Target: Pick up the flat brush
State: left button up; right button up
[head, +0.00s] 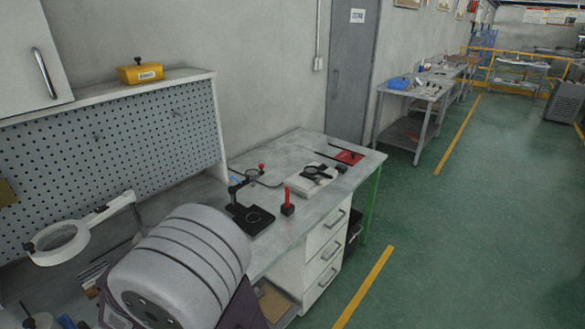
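I cannot make out a flat brush for certain. A thin dark stick-like tool (327,156) lies on the workbench (285,148) beside a small red pad (349,158). A second dark thin tool (343,149) lies across or just behind the pad. Both are too small to tell what they are. Neither of my grippers shows in the head view.
On the bench stand a white box with a black magnifier (315,173), a red upright tool in a black block (287,202) and a black stand (252,216). A large grey drum (195,255) fills the lower left foreground. Green floor (460,230) is clear at right.

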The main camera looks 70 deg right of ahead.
aim_at(321, 181)
jog(key=z, duration=2.65)
jog(key=i+l+u, duration=1.15)
jog(key=l, duration=0.2)
jog(key=i+l+u, duration=0.2)
jog(key=l, duration=0.15)
jog(key=i+l+u, duration=0.1)
jog(key=l+u, duration=0.15)
jog(key=l, duration=0.15)
jog(key=l+u, duration=0.2)
jog(key=l, duration=0.2)
jog(key=i, duration=0.05)
